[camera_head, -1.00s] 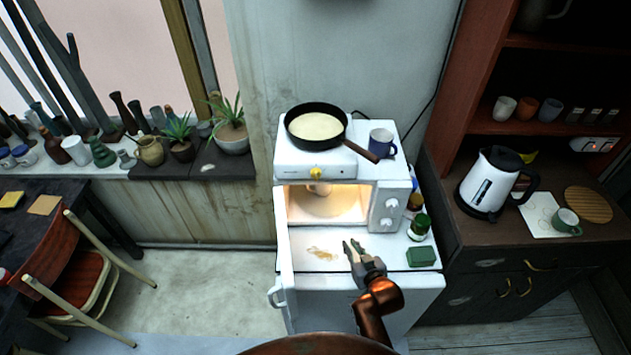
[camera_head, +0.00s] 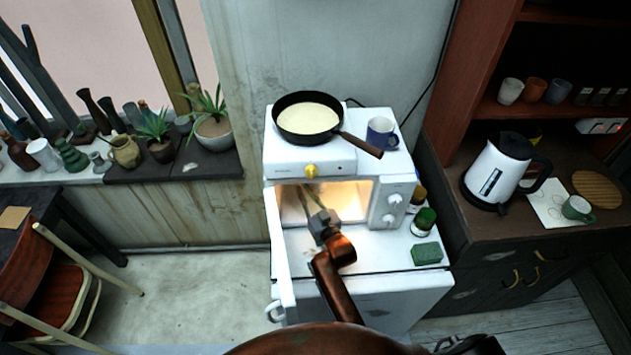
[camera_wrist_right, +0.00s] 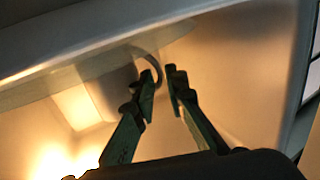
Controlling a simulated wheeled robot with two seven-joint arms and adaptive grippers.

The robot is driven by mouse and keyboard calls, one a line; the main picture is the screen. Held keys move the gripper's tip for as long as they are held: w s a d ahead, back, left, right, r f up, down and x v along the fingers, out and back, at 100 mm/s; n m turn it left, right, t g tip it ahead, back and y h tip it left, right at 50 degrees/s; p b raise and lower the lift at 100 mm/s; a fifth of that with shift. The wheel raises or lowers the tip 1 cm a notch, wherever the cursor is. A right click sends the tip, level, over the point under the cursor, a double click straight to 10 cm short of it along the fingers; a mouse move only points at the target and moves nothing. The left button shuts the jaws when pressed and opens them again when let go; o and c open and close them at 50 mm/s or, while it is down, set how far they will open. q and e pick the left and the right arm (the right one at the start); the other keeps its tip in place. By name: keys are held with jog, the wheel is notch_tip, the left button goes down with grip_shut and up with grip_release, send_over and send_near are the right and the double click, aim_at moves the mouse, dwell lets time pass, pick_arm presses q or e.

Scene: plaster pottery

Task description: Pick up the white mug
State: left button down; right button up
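The white mug (camera_wrist_right: 108,82) is inside the lit microwave (camera_head: 386,205), whose door is open. In the right wrist view the mug looks shaded, with its curved handle towards my right gripper (camera_wrist_right: 160,75). The two fingers are apart, and the handle shows at the fingertips, close to the left finger. I cannot tell whether they touch. In the head view my right gripper (camera_head: 312,207) reaches into the microwave opening, and the mug is not clearly visible behind it. My left gripper is not in view.
The open door (camera_head: 281,250) stands at the left. A kettle (camera_head: 497,172) is on the right counter.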

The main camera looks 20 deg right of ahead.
jog(key=shift+w, duration=0.85)
grip_shut()
jog(key=shift+r, duration=0.1)
jog(key=shift+s+r, duration=0.2)
jog(key=shift+r, duration=0.15)
notch_tip(320, 180, up, 6)
jog(key=s, duration=1.9)
jog(key=shift+s+d+p, duration=0.15)
jog(key=shift+s+p, duration=0.15)
jog(key=shift+p, duration=0.1)
jog(key=shift+r, duration=0.1)
dwell(1.4)
